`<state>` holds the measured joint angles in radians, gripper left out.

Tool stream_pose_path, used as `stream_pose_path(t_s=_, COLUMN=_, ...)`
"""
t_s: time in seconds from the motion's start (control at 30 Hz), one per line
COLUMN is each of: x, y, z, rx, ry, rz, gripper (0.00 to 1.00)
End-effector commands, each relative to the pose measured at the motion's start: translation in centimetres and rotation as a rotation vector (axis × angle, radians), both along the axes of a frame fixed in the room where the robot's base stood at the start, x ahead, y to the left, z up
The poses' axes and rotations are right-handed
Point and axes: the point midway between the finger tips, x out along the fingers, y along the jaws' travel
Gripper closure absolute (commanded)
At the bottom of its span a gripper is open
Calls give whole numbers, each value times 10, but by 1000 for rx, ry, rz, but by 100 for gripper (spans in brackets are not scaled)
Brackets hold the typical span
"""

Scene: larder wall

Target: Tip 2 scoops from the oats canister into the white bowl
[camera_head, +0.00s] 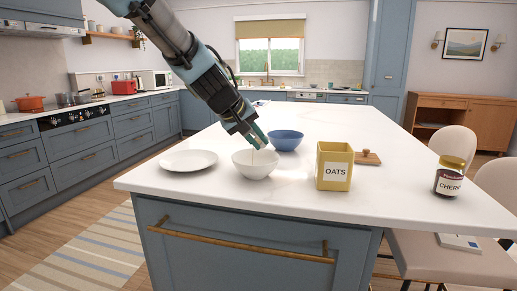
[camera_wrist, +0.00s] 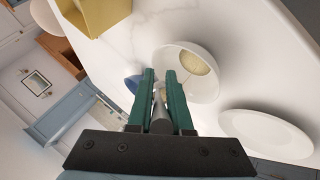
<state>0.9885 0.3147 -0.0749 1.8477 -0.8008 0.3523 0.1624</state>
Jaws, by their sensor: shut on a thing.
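The white bowl (camera_head: 256,172) stands on the island counter. In the wrist view the white bowl (camera_wrist: 208,88) has a pale beige patch inside that looks like oats. The yellow oats canister (camera_head: 335,172), labelled OATS, stands upright and open to the right of the bowl; a corner of the canister (camera_wrist: 100,14) shows in the wrist view. My gripper (camera_head: 256,142) is just above the bowl, pointing down. In the wrist view my gripper (camera_wrist: 162,78) is shut on a grey handle (camera_wrist: 161,121), apparently the scoop's; the scoop's far end is not clear.
A white plate (camera_head: 189,160) lies left of the bowl. A blue bowl (camera_head: 286,139) stands behind it. A wooden lid or small board (camera_head: 365,158) lies behind the canister. A cherry jar (camera_head: 450,177) stands at the right edge, near chairs. The counter's front right is clear.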

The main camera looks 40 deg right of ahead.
Motion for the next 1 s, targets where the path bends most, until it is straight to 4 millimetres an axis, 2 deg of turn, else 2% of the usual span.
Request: stream_pose_path(t_s=1.0, x=0, y=4, z=-12, rx=-122, ry=9, rz=1, gripper=100)
